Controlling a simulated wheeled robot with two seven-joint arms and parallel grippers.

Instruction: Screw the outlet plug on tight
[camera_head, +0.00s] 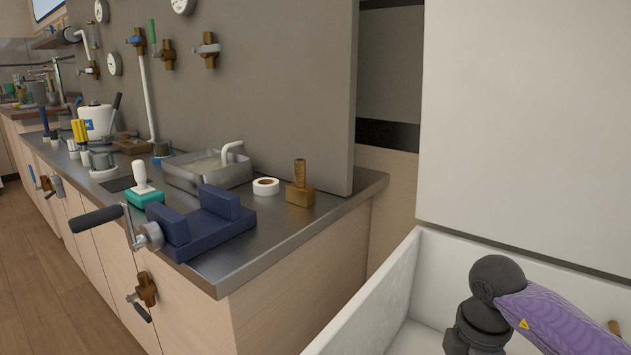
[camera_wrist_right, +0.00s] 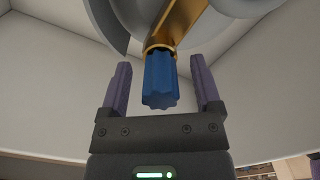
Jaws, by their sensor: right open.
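In the right wrist view a blue ribbed cap (camera_wrist_right: 160,84), which looks like the outlet plug, sits on the end of a brass pipe (camera_wrist_right: 182,22). My right gripper (camera_wrist_right: 160,64) is open, with one purple finger on each side of the cap. A gap shows between the cap and each finger, so neither appears to touch it. How far the cap is threaded on cannot be told. In the head view my purple arm (camera_head: 565,315) is at the lower right, inside a white-walled recess; no gripper shows there. My left gripper is not in view.
Rounded grey metal (camera_wrist_right: 200,15) and white walls surround the pipe in the wrist view. In the head view a steel-topped bench (camera_head: 270,245) carries a blue vise (camera_head: 205,225), a tape roll (camera_head: 266,186) and a brass block (camera_head: 300,193). The white wall (camera_head: 385,300) stands beside it.

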